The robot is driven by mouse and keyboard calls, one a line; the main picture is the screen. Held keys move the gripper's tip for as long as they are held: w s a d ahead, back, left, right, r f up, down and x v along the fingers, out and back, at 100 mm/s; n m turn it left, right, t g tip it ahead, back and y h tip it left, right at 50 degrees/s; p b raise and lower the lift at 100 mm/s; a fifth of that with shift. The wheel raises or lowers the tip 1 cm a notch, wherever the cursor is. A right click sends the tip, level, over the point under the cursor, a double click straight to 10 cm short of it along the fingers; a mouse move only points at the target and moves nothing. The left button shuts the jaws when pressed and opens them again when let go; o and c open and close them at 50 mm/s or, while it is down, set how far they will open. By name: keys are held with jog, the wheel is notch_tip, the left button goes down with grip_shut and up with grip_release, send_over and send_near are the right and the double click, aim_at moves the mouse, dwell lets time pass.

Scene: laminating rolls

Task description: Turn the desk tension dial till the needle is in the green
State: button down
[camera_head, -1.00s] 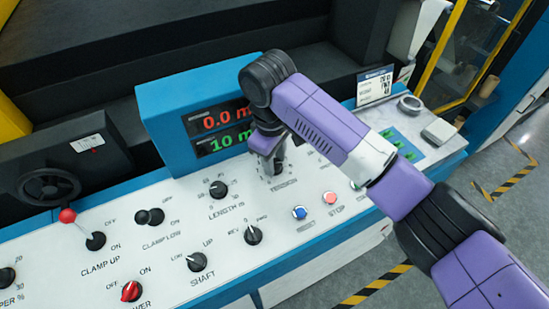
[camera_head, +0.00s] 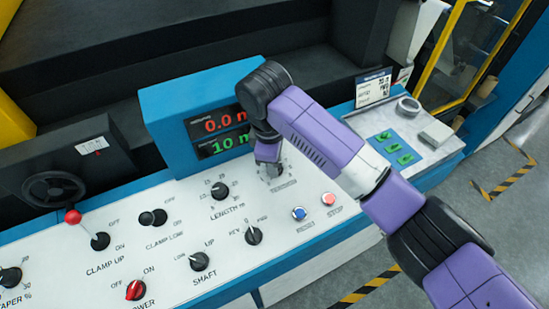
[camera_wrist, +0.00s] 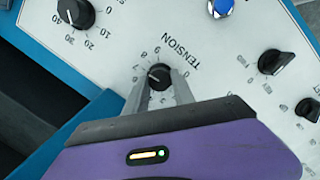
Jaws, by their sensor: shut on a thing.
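The tension dial (camera_wrist: 158,77) is a small black knob with a light pointer mark, on the white desk panel with numbers around it and the word TENSION beside it. My gripper (camera_wrist: 160,84) is shut on the dial, one grey finger on each side. In the head view my gripper (camera_head: 270,172) reaches down to the panel and mostly hides the dial. No needle or green band is clear in either view; my arm may cover it.
The length knob (camera_head: 220,190) is left of my gripper. The blue reset button (camera_head: 298,213) and red stop button (camera_head: 328,199) are in front. The blue display housing (camera_head: 165,105) stands close behind, showing red and green digits.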

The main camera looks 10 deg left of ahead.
jog(key=shift+s+n+t+p, duration=0.1)
jog(key=shift+n+t+p, duration=0.4)
jog(key=shift+n, duration=1.7)
jog(key=c, duration=1.1)
grip_release()
jog(key=shift+o, duration=0.2)
jog(key=shift+r, duration=0.1)
jog(key=b+v, duration=0.1)
jog(key=v, duration=0.6)
jog(key=shift+r, duration=0.3)
